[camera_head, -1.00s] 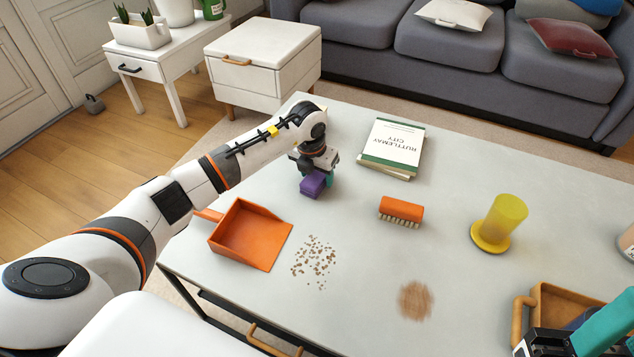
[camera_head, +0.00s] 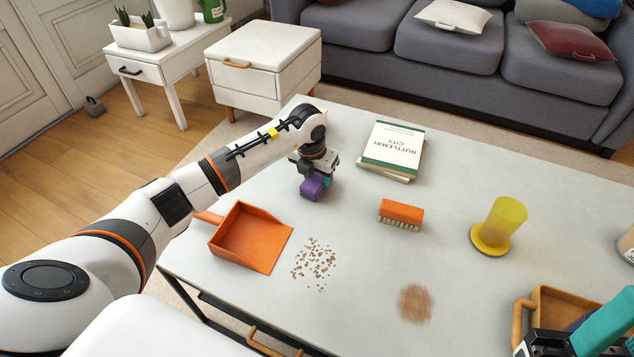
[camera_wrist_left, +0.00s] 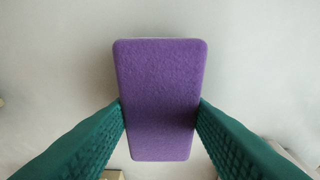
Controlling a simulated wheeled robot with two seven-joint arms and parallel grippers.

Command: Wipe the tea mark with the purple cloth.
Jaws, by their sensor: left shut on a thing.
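The purple cloth (camera_head: 312,188) is a folded block near the table's far left part. My left gripper (camera_head: 318,180) is shut on it. In the left wrist view the purple cloth (camera_wrist_left: 160,95) sits between the two green fingers of my left gripper (camera_wrist_left: 160,118). Whether the cloth touches the table is hard to tell. The tea mark (camera_head: 415,302) is a brown round smudge at the table's front, to the right of and nearer than the cloth. My right gripper (camera_head: 597,335) shows only in part at the lower right corner, and its fingertips are not clear.
An orange dustpan (camera_head: 250,237) and scattered crumbs (camera_head: 314,264) lie left of the mark. An orange brush (camera_head: 401,213), a yellow cup (camera_head: 500,222), books (camera_head: 392,146) and a tan tray (camera_head: 545,300) stand around it. The table between cloth and brush is clear.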

